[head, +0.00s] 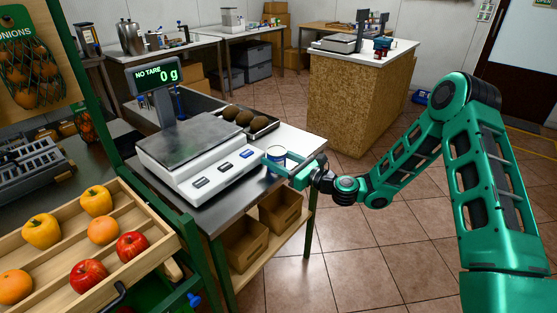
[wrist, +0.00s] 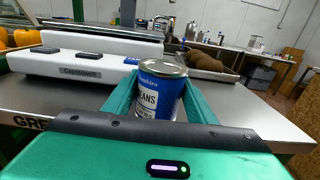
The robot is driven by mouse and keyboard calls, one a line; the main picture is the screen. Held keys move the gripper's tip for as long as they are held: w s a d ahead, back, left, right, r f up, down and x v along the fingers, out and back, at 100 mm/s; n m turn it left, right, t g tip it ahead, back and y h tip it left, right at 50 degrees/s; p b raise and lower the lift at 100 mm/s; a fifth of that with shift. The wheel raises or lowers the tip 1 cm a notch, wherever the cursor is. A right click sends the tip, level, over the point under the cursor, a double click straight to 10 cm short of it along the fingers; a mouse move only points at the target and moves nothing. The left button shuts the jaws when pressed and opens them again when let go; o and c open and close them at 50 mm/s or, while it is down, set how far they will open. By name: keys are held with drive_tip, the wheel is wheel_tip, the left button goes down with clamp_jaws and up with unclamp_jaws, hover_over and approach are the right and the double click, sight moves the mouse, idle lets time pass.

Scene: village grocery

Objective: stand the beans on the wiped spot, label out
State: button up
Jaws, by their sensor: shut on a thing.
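The beans can (head: 277,152) is blue and white with a bare metal lid, upright beside the scale's right end at the counter. My gripper (head: 281,166) is shut on it, one finger on each side. In the wrist view the can (wrist: 160,88) sits between the green fingers, its "BEANS" lettering facing the wrist camera. The can's base is hidden, so I cannot tell whether it touches the counter (head: 225,208). I cannot make out a wiped spot.
A dark tray of brown produce (head: 244,119) lies behind. Bare steel counter shows in front of the scale. A fruit crate (head: 150,225) stands at the left front.

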drive_tip(key=o, duration=1.2)
drive_tip(key=shift+o, duration=0.2)
drive_tip(key=shift+d, duration=0.1)
drive_tip(key=v, duration=1.2)
